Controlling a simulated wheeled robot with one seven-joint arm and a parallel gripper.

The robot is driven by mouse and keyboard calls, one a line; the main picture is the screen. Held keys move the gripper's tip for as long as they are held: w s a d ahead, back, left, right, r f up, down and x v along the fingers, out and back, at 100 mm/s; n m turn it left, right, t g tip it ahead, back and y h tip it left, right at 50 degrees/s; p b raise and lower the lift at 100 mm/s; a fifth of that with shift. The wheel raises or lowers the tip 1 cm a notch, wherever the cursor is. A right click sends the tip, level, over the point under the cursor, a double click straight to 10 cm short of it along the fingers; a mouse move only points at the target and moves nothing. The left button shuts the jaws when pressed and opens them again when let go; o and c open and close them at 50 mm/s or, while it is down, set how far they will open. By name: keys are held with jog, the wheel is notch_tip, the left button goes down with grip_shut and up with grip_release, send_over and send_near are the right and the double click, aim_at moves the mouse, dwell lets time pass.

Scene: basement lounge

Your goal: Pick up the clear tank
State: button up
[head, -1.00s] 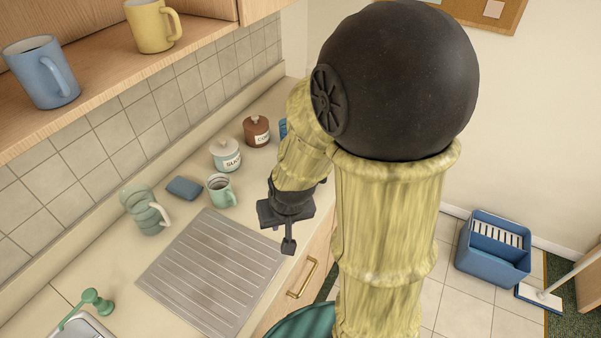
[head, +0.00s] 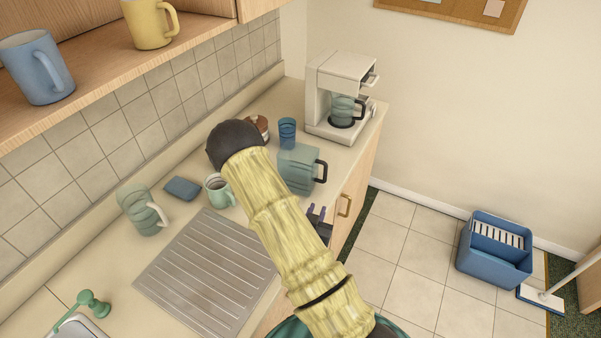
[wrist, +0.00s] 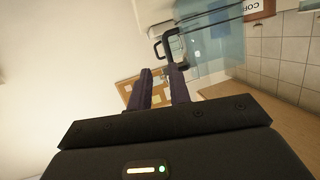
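The clear tank (head: 297,168) is a see-through blue-green block-shaped vessel with a black handle on its right side. It stands on the counter near the front edge. In the wrist view the tank (wrist: 218,40) is at the top right, with its black handle (wrist: 166,42) toward the fingers. My gripper (head: 317,210) is just below and right of the tank in the head view, partly hidden by my arm. In the wrist view the gripper (wrist: 160,72) has a gap between its two dark fingers, with nothing between them. The right fingertip appears close to the handle; contact cannot be told.
A white coffee maker (head: 340,85) with a carafe stands behind the tank. A blue cup (head: 287,132), a green mug (head: 218,190), a blue sponge (head: 183,189) and a ribbed drainboard (head: 205,272) share the counter. A blue bucket (head: 492,262) stands on the open floor.

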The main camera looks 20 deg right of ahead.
jog(key=shift+s+a+r+n+t+h, duration=0.15)
jog(key=shift+s+n+t, duration=0.25)
jog(key=shift+t, duration=0.4)
jog(key=shift+s+a+r+n+t+h, duration=0.1)
jog(key=shift+s+r+n+t+h, duration=0.15)
jog(key=shift+n+t, duration=0.4)
jog(key=shift+d+f, duration=0.1)
jog(key=b, duration=0.1)
send_near(326, 172)
jog(key=x, duration=0.4)
jog(key=shift+w+d, duration=0.2)
jog(key=shift+w+d+f, duration=0.1)
jog(key=shift+w+d, duration=0.2)
jog(key=shift+w, duration=0.1)
